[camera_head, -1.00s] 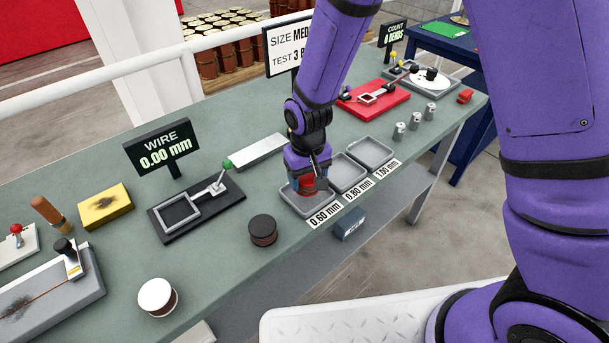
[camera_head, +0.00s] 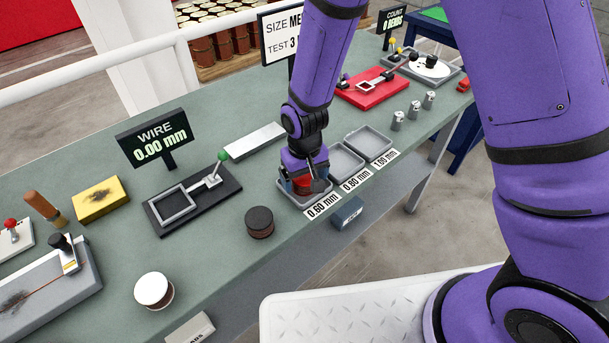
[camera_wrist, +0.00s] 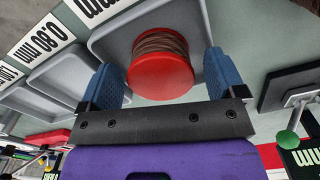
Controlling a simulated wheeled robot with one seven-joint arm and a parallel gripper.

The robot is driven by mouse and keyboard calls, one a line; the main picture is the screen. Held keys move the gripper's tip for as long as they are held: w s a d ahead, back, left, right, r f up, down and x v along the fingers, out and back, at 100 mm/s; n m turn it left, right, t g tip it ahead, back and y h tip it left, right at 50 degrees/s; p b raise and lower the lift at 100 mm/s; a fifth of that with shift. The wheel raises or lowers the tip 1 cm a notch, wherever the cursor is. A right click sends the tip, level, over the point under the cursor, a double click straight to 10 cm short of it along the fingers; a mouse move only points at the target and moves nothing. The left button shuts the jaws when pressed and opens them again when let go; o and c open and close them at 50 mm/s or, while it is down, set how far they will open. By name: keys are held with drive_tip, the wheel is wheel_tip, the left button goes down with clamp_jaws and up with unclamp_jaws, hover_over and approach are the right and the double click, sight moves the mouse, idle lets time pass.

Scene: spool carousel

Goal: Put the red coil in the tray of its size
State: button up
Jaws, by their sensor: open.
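The red coil (camera_wrist: 162,72), a red-ended spool with dark copper wire, sits in the 0.60 mm tray (camera_wrist: 112,42), the nearest of three grey trays. In the head view the red coil (camera_head: 303,184) is partly hidden by my gripper (camera_head: 304,186). In the wrist view my gripper (camera_wrist: 164,82) is open, with one blue finger on each side of the coil and a gap showing at both sides. The 0.80 mm tray (camera_head: 346,175) and the 1.00 mm tray (camera_head: 388,150) are empty.
A dark-topped spool (camera_head: 260,222) and a white-topped spool (camera_head: 154,290) stand on the green bench left of the trays. A black gauge (camera_head: 218,205) with a green-knobbed lever is close by. Small metal weights (camera_head: 413,110) stand beyond the trays.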

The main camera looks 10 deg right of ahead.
drive_tip(key=shift+r, duration=0.15)
drive_tip(key=d+r+t, duration=0.1)
drive_tip(key=d+r, duration=0.2)
drive_tip(key=r, duration=0.7)
drive_tip(key=d+r, duration=0.3)
drive_tip(key=r, duration=0.8)
drive_tip(key=s+d+r+m+t, duration=0.3)
drive_tip(key=s+d+r+t, duration=0.1)
drive_tip(key=s+d+r, duration=1.1)
drive_tip(key=s+d, duration=0.3)
drive_tip(key=shift+s+d+r+m, duration=0.2)
drive_tip(key=shift+d+r+m, duration=0.05)
drive_tip(key=shift+r+m, duration=0.15)
